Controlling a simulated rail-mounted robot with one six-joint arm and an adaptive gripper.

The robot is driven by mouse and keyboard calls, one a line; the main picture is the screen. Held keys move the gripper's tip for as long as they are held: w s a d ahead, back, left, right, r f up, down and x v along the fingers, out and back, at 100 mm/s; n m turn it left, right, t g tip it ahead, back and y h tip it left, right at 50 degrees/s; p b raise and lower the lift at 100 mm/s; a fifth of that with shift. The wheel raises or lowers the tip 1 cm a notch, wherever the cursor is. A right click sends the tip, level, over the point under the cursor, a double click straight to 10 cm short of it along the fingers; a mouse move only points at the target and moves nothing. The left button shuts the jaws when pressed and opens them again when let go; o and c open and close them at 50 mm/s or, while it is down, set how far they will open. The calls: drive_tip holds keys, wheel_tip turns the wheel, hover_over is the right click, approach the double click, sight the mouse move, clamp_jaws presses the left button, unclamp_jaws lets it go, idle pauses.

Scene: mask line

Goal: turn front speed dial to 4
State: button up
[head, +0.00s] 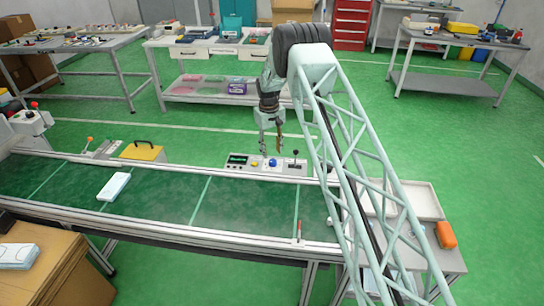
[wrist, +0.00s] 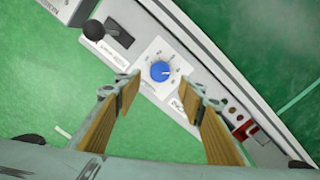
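The blue dial (wrist: 160,71) sits on a white scale plate of the grey control panel (wrist: 183,52). The marks around it are too small to read, so I cannot tell its setting. In the head view the blue dial (head: 272,162) is on the panel at the belt's far edge. My gripper (wrist: 158,92) is open, its two tan-padded fingers apart on either side of the dial in the wrist view. Nothing is between them. In the head view my gripper (head: 271,146) points down just above the panel; contact with the dial cannot be seen.
A black-knobbed lever (head: 295,158) stands right of the dial, and a yellow button (head: 254,163) and dark display (head: 238,160) lie left. A white packet (head: 114,187) lies on the green conveyor (head: 165,205). A yellow case (head: 142,152) stands further left along the far edge.

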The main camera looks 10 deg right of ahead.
wheel_tip(320, 180, up, 6)
drive_tip(key=shift+a, duration=0.15)
idle(0.3)
drive_tip(key=shift+r, duration=0.15)
wheel_tip(320, 180, up, 25)
drive_tip(key=t, duration=0.1)
hover_over(271, 161)
drive_tip(key=s, duration=1.1)
drive_tip(key=s+r+m, duration=0.1)
drive_tip(key=s+r, duration=1.6)
drive_tip(key=s, duration=0.2)
drive_tip(key=s+d+r+m+t, duration=0.1)
drive_tip(key=s+r, duration=0.3)
drive_tip(key=s, duration=0.7)
drive_tip(key=s+r+t, duration=0.1)
drive_tip(key=s+r, duration=0.2)
drive_tip(key=s, duration=0.9)
drive_tip(key=s+f, duration=0.2)
drive_tip(key=s, duration=0.9)
drive_tip(key=s+f+m, duration=0.1)
drive_tip(key=s, duration=1.1)
drive_tip(key=shift+f+t+y, duration=0.3)
drive_tip(key=shift+f+t, duration=0.1)
